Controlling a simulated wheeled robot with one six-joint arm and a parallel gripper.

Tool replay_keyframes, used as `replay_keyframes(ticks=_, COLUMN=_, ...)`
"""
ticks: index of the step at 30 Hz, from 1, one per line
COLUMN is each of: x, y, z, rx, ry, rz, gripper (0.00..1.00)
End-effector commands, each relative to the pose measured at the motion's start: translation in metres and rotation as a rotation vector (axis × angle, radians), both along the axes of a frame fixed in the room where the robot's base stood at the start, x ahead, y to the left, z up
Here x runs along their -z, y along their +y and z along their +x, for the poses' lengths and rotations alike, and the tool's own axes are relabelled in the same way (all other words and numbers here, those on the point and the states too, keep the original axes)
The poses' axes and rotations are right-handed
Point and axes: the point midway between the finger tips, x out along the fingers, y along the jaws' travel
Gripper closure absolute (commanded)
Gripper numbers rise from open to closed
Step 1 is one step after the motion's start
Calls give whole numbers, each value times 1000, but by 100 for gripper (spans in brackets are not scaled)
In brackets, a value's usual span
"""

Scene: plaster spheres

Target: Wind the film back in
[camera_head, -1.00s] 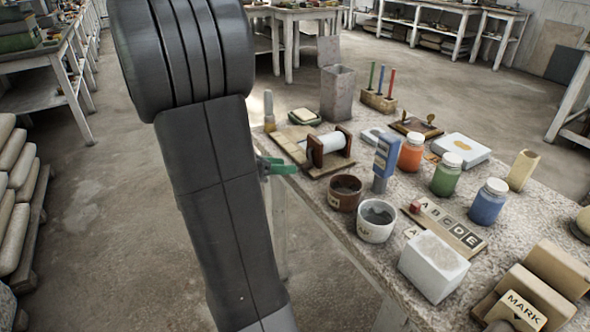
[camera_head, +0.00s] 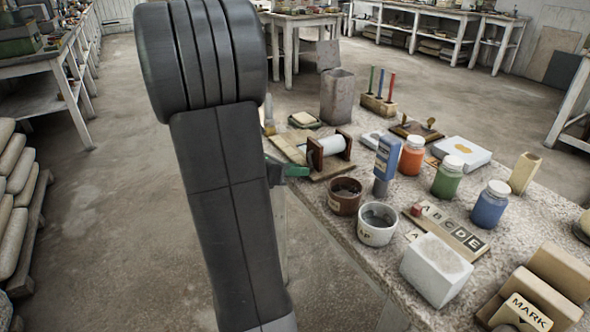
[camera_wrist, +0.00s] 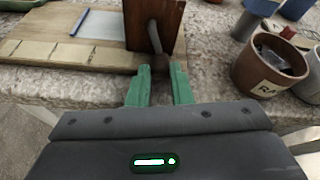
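A white roll of film (camera_head: 328,148) sits between brown wooden end plates on a wooden board (camera_head: 283,147) at the table's near left corner. In the wrist view the near end plate (camera_wrist: 155,22) carries a crank with a dark round knob (camera_wrist: 160,65). A pale strip of film (camera_wrist: 101,24) lies flat on the board (camera_wrist: 60,50) there. My gripper (camera_wrist: 160,82) has two green fingers standing apart, with the knob at or just beyond their tips. I cannot tell whether they touch it. In the head view my gripper (camera_head: 294,171) is partly hidden behind my arm.
A brown pot (camera_head: 345,196) and a white pot (camera_head: 377,224) stand right of the board. Open floor lies left of the table.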

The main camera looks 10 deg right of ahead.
Motion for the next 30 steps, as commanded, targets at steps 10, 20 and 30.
replay_keyframes(ticks=10, x=4, y=1, z=2, rx=-1, ry=-91, rz=37, gripper=100)
replay_keyframes(ticks=20, x=2, y=1, z=3, rx=1, ry=-127, rz=52, gripper=100)
replay_keyframes(ticks=30, x=2, y=1, z=3, rx=0, ry=-127, rz=52, gripper=59)
